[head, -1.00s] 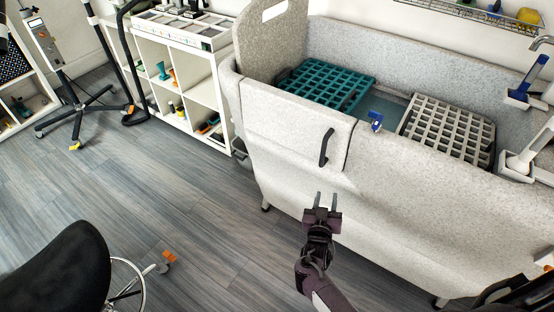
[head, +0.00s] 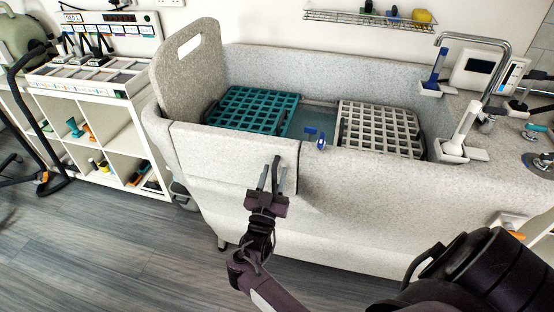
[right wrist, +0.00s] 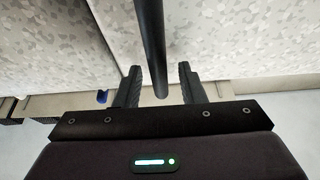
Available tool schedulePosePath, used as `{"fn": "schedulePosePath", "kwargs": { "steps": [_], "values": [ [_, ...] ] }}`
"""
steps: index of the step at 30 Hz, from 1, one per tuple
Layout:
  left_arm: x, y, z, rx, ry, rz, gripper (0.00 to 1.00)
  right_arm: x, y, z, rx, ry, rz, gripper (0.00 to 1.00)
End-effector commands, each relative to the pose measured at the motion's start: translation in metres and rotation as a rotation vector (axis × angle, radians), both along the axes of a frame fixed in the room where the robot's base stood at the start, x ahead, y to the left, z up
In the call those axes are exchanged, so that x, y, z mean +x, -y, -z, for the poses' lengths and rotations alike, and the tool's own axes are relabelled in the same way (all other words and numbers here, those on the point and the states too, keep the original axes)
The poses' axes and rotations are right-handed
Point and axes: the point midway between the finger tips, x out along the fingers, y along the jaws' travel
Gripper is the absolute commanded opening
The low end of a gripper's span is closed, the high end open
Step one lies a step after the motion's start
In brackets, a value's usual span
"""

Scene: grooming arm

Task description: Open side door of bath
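The bath is a speckled light-grey tub (head: 400,200) with its side door (head: 225,150) in the left part of the front wall. The door looks shut, its panel in line with the wall. A dark upright bar handle (head: 276,163) sits near the door's right edge. My right gripper (head: 272,168) is at the handle, fingers pointing to the door. In the right wrist view the handle (right wrist: 151,40) passes between the two open fingers (right wrist: 158,70), with a gap on each side. My left gripper is not in view.
White shelving (head: 105,125) stands left of the bath. The floor (head: 110,245) before the door is clear.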

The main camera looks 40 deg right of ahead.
Motion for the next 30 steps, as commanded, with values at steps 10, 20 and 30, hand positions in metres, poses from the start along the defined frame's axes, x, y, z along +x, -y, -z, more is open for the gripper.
{"fn": "schedulePosePath", "kwargs": {
  "steps": [10,20,30],
  "values": [
    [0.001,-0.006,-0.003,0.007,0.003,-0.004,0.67,-0.001,-0.001,-0.002,0.001,-0.001,0.000,0.36],
    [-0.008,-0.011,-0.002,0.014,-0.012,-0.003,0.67,-0.001,-0.001,-0.002,0.001,-0.001,0.000,0.00],
    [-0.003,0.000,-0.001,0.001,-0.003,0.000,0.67,0.002,-0.002,-0.001,0.001,-0.002,-0.012,0.00]
  ]
}}
